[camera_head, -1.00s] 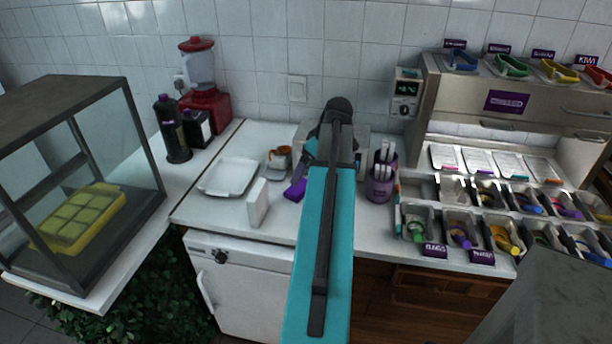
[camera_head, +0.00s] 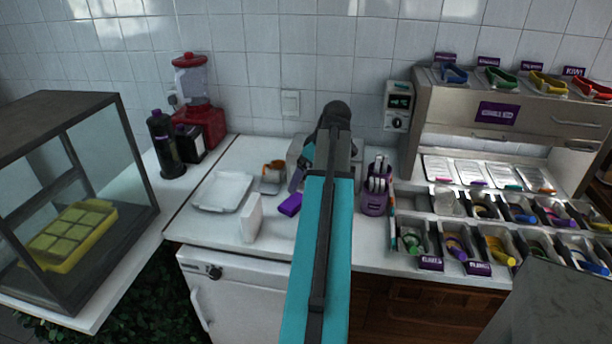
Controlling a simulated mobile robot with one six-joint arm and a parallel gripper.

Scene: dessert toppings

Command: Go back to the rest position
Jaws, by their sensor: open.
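My teal arm (camera_head: 325,240) reaches forward over the counter and hides part of what lies behind it. My gripper (camera_head: 297,178) shows only in part, left of the dark wrist joint, and points down above the counter. It is open, and I see nothing held in it. A small purple block (camera_head: 290,205) lies on the white counter just below and left of the gripper, apart from it as far as I can tell.
A purple utensil cup (camera_head: 375,200) and topping bins (camera_head: 450,240) are to the right. A glass case (camera_head: 125,150) stands far left.

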